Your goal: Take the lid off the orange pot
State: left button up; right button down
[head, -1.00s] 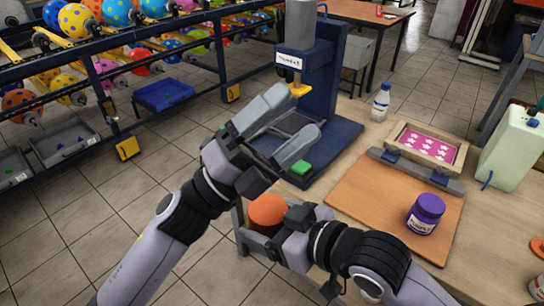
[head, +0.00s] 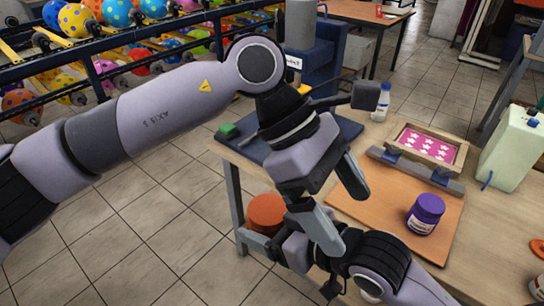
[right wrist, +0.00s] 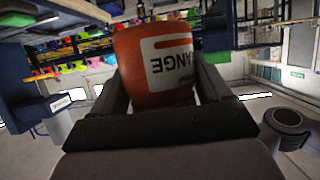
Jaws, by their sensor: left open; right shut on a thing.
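The orange pot (head: 266,212) is near the table's front edge, left of the wooden board, in my right gripper (head: 272,238). That gripper is shut on the pot's body. I cannot make out a seam between lid and body. My left gripper (head: 347,218) is open and empty, its fingers pointing down and right, just right of the pot. It overlaps my right wrist in the head view; whether they touch is unclear.
A purple pot (head: 425,212) stands on the orange-brown board (head: 385,235). Behind it lies a framed pink star screen (head: 428,146). A white bottle (head: 381,103) and pale green canister (head: 510,145) stand farther back. The blue press (head: 318,50) is partly hidden by my left arm.

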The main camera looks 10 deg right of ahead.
aim_at(273, 204)
pick_arm(q)
jog(key=w+a+t+y, duration=0.1)
jog(key=w+a+y, duration=0.1)
jog(key=w+a+r+m+t+y, duration=0.1)
jog(key=w+a+t+y, duration=0.1)
jog(key=w, duration=0.1)
jog(key=w+a+t+y, duration=0.1)
jog(key=w+a+t, duration=0.1)
jog(key=a, duration=0.1)
jog(key=shift+w+r+m+y, duration=0.25)
jog(key=shift+r+m+y, duration=0.05)
jog(key=shift+r+y, duration=0.1)
jog(key=shift+a+f, duration=0.1)
jog(key=shift+f, duration=0.1)
notch_tip(273, 204, down, 8)
jog(key=shift+w+r, duration=0.1)
jog(key=shift+r, duration=0.15)
jog(key=c, duration=1.1)
jog(key=shift+t, duration=0.3)
jog(key=n, duration=0.7)
jog(key=shift+w+r, duration=0.15)
jog(key=shift+w, duration=0.1)
